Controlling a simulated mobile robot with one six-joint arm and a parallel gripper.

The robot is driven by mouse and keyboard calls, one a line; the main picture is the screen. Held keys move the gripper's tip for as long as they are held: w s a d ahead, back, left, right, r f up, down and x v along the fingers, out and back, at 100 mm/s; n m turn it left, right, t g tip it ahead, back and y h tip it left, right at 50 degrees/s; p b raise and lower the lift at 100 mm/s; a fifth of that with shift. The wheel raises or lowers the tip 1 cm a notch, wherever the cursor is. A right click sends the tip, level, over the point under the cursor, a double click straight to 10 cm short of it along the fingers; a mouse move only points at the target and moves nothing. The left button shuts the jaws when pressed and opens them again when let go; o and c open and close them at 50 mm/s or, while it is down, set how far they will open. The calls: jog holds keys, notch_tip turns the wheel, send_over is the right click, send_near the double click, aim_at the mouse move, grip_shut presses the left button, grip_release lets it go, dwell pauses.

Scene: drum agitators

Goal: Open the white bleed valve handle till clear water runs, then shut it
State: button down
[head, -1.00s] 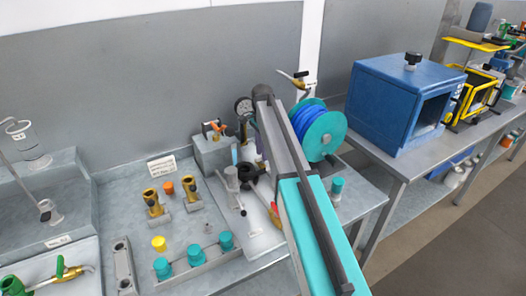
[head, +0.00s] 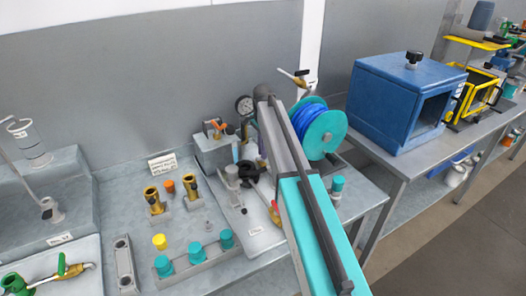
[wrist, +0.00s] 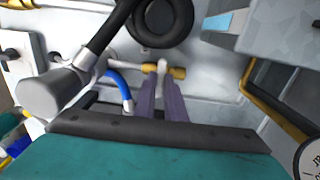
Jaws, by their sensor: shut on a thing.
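In the wrist view, my gripper (wrist: 161,84) has its two purple fingers close together around a small whitish handle (wrist: 162,66). The handle stands at a short brass valve body (wrist: 178,72) on a pale pipe. The fingers cover part of the handle, so its exact angle is hard to tell. No running water can be made out. In the head view my arm hides the gripper and the handle.
A black coiled hose (wrist: 163,22) lies beyond the fingertips, a blue hose (wrist: 121,90) and grey cylinder (wrist: 52,94) to their left. A yellow-edged bar (wrist: 272,108) and gauge (wrist: 310,160) are at right. A blue-and-teal reel (head: 320,132) stands close beside my arm.

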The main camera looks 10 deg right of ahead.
jog(key=shift+w, duration=0.1)
jog(key=n, duration=0.3)
jog(key=shift+n, duration=0.4)
jog(key=n, duration=0.4)
jog(key=shift+n, duration=0.3)
jog(key=n, duration=0.4)
jog(key=shift+r+b, duration=0.1)
jog(key=shift+b, duration=0.25)
jog(key=shift+n, duration=2.1)
jog(key=c, duration=1.8)
grip_release()
